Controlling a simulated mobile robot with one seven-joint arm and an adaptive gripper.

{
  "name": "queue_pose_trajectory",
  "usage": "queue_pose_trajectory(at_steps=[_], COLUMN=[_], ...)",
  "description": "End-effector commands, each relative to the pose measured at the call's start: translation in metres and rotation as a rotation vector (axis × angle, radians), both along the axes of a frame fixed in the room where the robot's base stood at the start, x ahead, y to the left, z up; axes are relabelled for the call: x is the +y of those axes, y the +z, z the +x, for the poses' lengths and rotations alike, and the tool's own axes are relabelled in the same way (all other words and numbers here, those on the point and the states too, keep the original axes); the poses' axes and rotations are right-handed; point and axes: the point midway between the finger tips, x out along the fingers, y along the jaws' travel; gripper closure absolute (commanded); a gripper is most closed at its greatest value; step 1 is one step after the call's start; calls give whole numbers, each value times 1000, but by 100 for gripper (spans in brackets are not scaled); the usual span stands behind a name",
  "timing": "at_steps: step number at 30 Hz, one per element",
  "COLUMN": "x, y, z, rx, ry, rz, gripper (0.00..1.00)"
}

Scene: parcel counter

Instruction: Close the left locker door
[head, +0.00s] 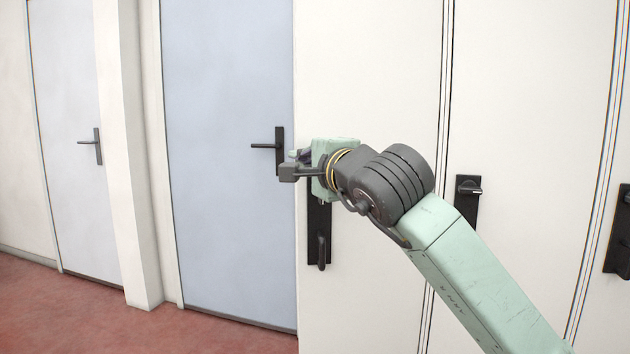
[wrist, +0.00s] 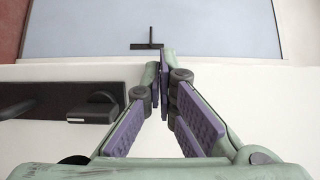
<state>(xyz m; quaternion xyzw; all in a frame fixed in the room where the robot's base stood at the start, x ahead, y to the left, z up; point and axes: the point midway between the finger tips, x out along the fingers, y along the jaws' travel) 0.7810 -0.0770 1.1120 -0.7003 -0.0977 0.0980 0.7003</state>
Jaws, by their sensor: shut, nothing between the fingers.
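The left locker door is the white panel (head: 370,80) in the middle of the head view, its left edge in front of a blue door. It carries a black handle plate (head: 312,215) with a lever hanging low, partly hidden by my gripper. The wrist view shows the same white panel (wrist: 230,90) with its black plate (wrist: 60,100) left of the fingers. My gripper (head: 287,168) is shut and empty at the panel's left edge, pointing left. In the wrist view its fingertips (wrist: 160,68) reach the edge; I cannot tell if they touch. How far the door stands open is unclear.
Another white door with a black handle plate (head: 467,198) is right of it, and a further handle plate (head: 620,235) is at the right edge. A blue door (head: 225,80) and a paler door (head: 70,130) stand at left, with a white pillar between. Red floor (head: 90,315) is clear there.

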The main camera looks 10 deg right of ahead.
Motion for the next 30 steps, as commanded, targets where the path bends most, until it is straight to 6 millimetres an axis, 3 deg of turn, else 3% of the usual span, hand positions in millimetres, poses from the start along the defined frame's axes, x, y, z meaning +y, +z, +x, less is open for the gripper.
queue_pose_trajectory(at_steps=[6, 15, 21, 30], x=[2, -7, -13, -15], y=[-3, -1, 0, 0], z=[44, 92, 107, 113], rx=[-2, -1, 0, 0], ry=[-190, -236, -298, -323], rz=[-4, -2, -1, 1], gripper=[100, 100, 100, 100])
